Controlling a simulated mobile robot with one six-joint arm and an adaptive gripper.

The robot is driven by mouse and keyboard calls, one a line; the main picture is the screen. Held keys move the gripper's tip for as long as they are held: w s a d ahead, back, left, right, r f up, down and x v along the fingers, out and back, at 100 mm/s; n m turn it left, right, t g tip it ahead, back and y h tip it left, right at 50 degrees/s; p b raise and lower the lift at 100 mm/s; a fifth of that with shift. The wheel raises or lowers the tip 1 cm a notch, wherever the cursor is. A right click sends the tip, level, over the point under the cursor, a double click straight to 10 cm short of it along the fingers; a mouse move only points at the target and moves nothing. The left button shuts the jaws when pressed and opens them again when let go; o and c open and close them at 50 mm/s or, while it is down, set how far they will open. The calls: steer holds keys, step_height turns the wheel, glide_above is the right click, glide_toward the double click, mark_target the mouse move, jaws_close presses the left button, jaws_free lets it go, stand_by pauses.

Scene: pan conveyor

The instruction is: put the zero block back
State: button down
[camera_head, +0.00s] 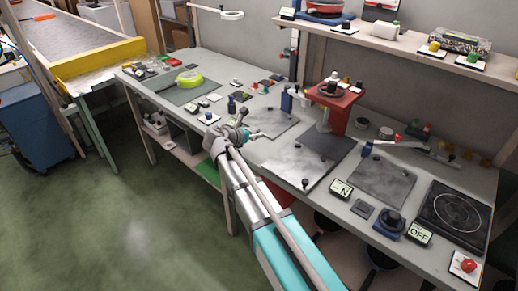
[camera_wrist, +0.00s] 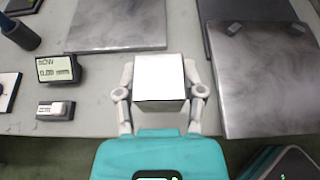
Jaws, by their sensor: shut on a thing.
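My gripper (camera_wrist: 160,72) is shut on a pale block with a white top and a grey front face (camera_wrist: 162,80), which I take to be the zero block. Both fingers press its sides, and it is above the bench's front edge. No marking on it can be read. In the head view my gripper (camera_head: 243,134) is at the bench front, left of the middle; the block is too small to make out there. A small display reading 0.00 mm (camera_wrist: 61,69) stands to the left in the wrist view, with a small grey-and-white piece (camera_wrist: 56,108) in front of it.
Grey plates lie on the bench beyond my gripper (camera_wrist: 118,25) and to its right (camera_wrist: 270,85). A dark blue cylinder (camera_wrist: 17,32) stands at the far left. A red stand (camera_head: 340,103) rises behind. Bare bench (camera_wrist: 95,70) shows between the display and my gripper.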

mark_target(260, 148)
steer(key=shift+w+d+f+b, duration=0.45)
steer(key=shift+w+f+b, duration=0.2)
steer(key=shift+f, duration=0.2)
steer(key=shift+w+d+f+b, duration=0.4)
steer(key=shift+w+f+b, duration=0.15)
steer(key=shift+f+b, duration=0.2)
steer(key=shift+f, duration=0.15)
steer(key=shift+w+d+f+b, duration=0.2)
steer(key=shift+w+f+b, duration=0.1)
steer(key=shift+f+b, duration=1.65)
steer(key=shift+f, duration=0.1)
steer(key=shift+c, duration=1)
jaws_free()
steer(key=shift+r, duration=0.25)
